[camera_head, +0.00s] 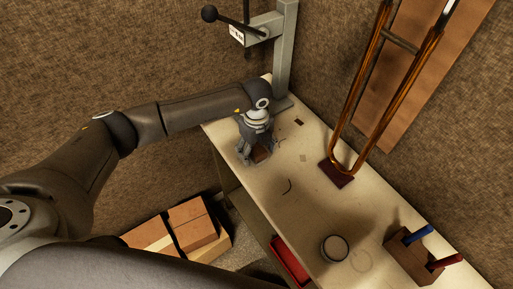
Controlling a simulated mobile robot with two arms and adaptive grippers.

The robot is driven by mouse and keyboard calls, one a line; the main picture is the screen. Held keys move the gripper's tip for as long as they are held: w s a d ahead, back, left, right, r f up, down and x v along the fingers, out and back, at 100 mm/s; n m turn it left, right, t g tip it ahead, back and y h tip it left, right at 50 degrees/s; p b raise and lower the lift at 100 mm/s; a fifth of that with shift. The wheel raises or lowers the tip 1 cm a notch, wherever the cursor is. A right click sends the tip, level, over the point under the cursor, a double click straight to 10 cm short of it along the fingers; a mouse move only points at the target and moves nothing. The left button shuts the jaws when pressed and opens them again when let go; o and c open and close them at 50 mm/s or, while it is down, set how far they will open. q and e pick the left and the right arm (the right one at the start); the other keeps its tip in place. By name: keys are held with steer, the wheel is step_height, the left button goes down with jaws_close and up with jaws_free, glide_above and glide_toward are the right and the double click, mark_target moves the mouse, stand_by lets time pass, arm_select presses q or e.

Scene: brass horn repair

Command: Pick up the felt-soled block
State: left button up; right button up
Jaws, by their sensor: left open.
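A small brown block (261,154) sits on the pale workbench (305,195), near its left edge. It looks like the felt-soled block, but its sole is hidden. My left gripper (256,156) points down over this block, with its fingers open around or just beside it. The gripper covers part of the block, and I cannot tell whether the fingers touch it. My right gripper is not in view.
A grey post with a black-knobbed lever (210,13) stands at the bench's far end. A brass slide (372,75) rests on a dark red pad (337,174). A round tin (334,248) and a wooden tool block (408,257) stand nearer. Cardboard boxes (195,233) lie below.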

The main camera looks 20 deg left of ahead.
arm_select(q)
steer(key=shift+f, duration=0.25)
steer(key=c, duration=1.1)
steer(key=shift+r, duration=0.5)
step_height(320, 180, up, 2)
steer(key=shift+r+b, duration=0.15)
steer(key=shift+b, duration=0.4)
steer(key=shift+s+d+r+b, duration=0.25)
steer(key=shift+s+r+b, duration=0.55)
steer(key=shift+s+r, duration=1.2)
steer(key=shift+s+d+r+b, duration=0.25)
steer(key=shift+s+r+b, duration=0.8)
steer(key=shift+s, duration=1.6)
steer(key=shift+s+d+r+b, duration=0.25)
steer(key=shift+s+r+b, duration=0.3)
steer(key=shift+s+r, duration=1.55)
steer(key=shift+s+f, duration=0.2)
steer(key=shift+f, duration=0.05)
